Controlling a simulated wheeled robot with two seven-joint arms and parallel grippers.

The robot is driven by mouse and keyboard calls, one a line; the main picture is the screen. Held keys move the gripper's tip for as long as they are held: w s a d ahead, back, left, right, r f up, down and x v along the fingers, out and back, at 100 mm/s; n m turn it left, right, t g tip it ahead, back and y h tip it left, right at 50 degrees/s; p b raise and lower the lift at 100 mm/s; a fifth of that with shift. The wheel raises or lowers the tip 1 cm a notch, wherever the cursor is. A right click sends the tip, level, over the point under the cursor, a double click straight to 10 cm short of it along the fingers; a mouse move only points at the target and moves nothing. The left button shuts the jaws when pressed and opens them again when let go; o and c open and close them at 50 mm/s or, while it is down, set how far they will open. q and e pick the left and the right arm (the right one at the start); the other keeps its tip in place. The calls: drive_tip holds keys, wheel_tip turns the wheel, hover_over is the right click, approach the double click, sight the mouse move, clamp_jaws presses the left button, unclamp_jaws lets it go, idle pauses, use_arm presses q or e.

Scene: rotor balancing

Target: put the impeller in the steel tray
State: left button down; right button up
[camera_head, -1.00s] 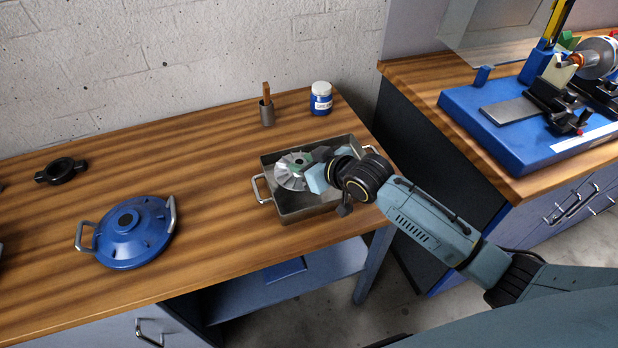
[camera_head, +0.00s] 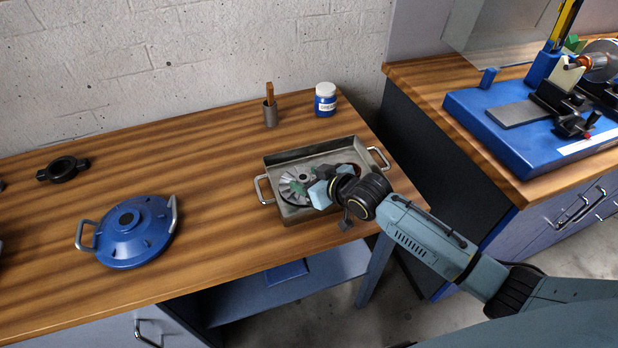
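The steel tray (camera_head: 277,214) is a shallow grey box with two side handles near the right end of the wooden bench. The grey finned impeller (camera_head: 291,189), with a green part near its middle, is low inside the tray's left half. I cannot tell whether it touches the floor. My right gripper (camera_head: 321,186) reaches in from the right, over the tray. Its pale blue fingers are at the impeller's right side and appear shut on it; they and the wrist hide that side. My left gripper is not in view.
A blue jar (camera_head: 325,100) and a grey cup (camera_head: 270,115) stand behind the tray. A blue lidded housing (camera_head: 130,232) and a black clamp (camera_head: 62,169) lie left. Clear bench separates housing and tray.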

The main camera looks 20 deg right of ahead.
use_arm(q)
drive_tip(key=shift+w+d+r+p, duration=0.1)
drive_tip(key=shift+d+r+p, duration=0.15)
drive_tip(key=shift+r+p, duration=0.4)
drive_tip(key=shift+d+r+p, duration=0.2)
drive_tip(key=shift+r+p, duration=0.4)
use_arm(e)
drive_tip(key=v, duration=1.2)
